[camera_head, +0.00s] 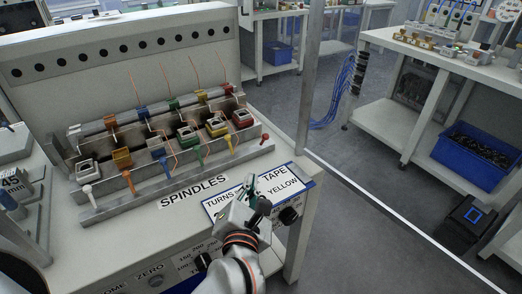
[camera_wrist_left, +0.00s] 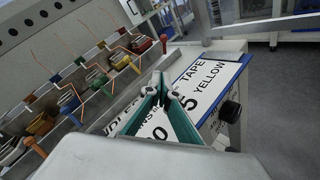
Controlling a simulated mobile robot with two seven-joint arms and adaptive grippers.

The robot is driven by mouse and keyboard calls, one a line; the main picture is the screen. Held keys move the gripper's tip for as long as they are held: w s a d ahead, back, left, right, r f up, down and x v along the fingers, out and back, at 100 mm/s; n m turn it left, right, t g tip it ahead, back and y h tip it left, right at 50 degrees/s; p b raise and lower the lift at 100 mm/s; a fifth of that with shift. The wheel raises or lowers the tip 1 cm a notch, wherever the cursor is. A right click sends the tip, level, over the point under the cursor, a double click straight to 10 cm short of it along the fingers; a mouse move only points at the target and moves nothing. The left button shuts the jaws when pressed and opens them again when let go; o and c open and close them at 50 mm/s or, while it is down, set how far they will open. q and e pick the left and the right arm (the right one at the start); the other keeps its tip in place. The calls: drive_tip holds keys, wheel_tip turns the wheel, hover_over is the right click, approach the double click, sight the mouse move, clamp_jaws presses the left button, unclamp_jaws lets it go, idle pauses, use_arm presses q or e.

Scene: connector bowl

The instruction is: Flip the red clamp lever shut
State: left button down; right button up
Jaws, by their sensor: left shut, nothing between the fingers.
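The red clamp lever (camera_head: 264,131) stands up at the right end of the front metal rail on the spindle bench, its knob on top. It also shows in the left wrist view (camera_wrist_left: 163,40), above and beyond my fingertips. My left gripper (camera_head: 249,184) is over the turns and tape label, in front of the lever and apart from it. In the left wrist view its green-sided fingers (camera_wrist_left: 161,84) meet at the tips, with nothing between them. My right gripper is not in view.
A row of coloured levers and sockets runs along the metal rail (camera_head: 175,175), left of the red lever, with thin copper wires rising among them. A black knob (camera_head: 288,215) sits at the bench's front right corner. An upright metal post (camera_head: 309,80) stands beyond the bench's right side.

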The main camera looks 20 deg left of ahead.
use_arm(q)
approach(263, 140)
drive_tip(key=shift+w+a+f+b, duration=0.2)
drive_tip(key=shift+a+f+b, duration=0.05)
drive_tip(key=shift+a+f, duration=0.35)
drive_tip(key=shift+w+a+f+b, duration=0.2)
drive_tip(key=shift+a+f, duration=0.35)
drive_tip(key=shift+f, duration=0.1)
drive_tip(key=w, duration=0.1)
drive_tip(key=w+r, duration=0.1)
drive_tip(key=w, duration=0.1)
drive_tip(key=shift+w+d+r, duration=0.1)
drive_tip(key=shift+d+r, duration=0.05)
drive_tip(key=shift+d, duration=0.05)
drive_tip(key=shift+w+d+r, duration=0.1)
drive_tip(key=shift+w+r, duration=0.1)
drive_tip(key=shift+w, duration=0.3)
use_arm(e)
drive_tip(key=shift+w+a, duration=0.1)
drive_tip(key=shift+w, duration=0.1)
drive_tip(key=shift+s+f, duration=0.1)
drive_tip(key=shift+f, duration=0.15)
use_arm(q)
drive_tip(key=shift+w+r+p, duration=0.1)
drive_tip(key=shift+r+p, duration=0.35)
drive_tip(key=shift+p, duration=0.15)
drive_tip(key=shift+g, duration=0.3)
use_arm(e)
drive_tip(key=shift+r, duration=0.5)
